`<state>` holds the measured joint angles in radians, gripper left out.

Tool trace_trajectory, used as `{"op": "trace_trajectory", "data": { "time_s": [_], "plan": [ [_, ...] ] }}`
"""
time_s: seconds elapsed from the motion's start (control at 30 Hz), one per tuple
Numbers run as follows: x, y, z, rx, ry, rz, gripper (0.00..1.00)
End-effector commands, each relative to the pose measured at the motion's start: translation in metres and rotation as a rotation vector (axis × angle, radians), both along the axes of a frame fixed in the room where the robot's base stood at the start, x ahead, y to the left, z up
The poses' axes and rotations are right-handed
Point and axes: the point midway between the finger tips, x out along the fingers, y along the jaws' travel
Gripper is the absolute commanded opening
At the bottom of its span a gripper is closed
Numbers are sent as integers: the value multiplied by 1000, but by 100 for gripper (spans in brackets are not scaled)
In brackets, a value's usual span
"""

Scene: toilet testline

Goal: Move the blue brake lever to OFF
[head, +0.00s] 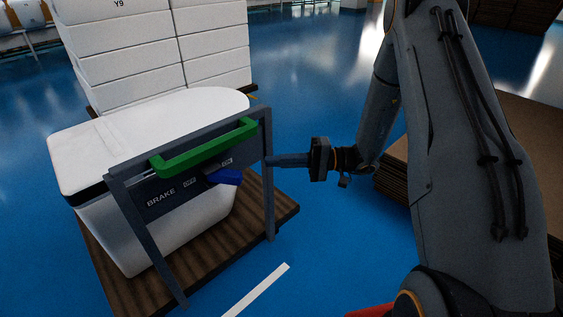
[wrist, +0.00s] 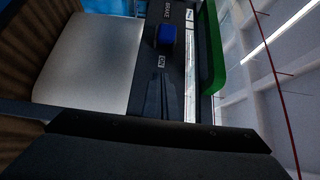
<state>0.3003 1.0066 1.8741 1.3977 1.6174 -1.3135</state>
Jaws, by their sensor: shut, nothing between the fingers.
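The blue brake lever (head: 223,177) sticks out from the dark BRAKE panel (head: 160,204) on the metal frame, below the green handle (head: 205,148). In the wrist view the lever (wrist: 166,36) is a blue block near the top, with a small white label (wrist: 162,62) between it and my fingertips. I cannot read the panel's small labels surely. My gripper (head: 270,161) is shut and empty, pointing left at the frame's right post, right of the lever. In the wrist view my gripper (wrist: 160,78) shows its fingers together, apart from the lever.
A white toilet (head: 150,125) stands on a wooden pallet (head: 252,225) behind the frame. The frame's right post (head: 268,205) is close to my fingers. White boxes (head: 160,45) are stacked behind, and brown cardboard sheets (head: 395,175) lie at right. Blue floor is clear in between.

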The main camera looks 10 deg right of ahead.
Motion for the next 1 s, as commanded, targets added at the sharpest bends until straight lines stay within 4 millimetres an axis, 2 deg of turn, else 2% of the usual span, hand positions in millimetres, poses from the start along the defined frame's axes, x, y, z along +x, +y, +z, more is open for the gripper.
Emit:
{"op": "trace_trajectory", "data": {
  "time_s": [0.03,0.3,0.43,0.6,1.0],
  "plan": [
    [0,12,1,0,1,5,0],
    [6,63,0,-1,-1,4,0],
    [-13,68,1,0,3,1,0],
    [-27,73,0,0,1,0,0],
    [-30,74,0,-1,-1,0,0]
  ]
}}
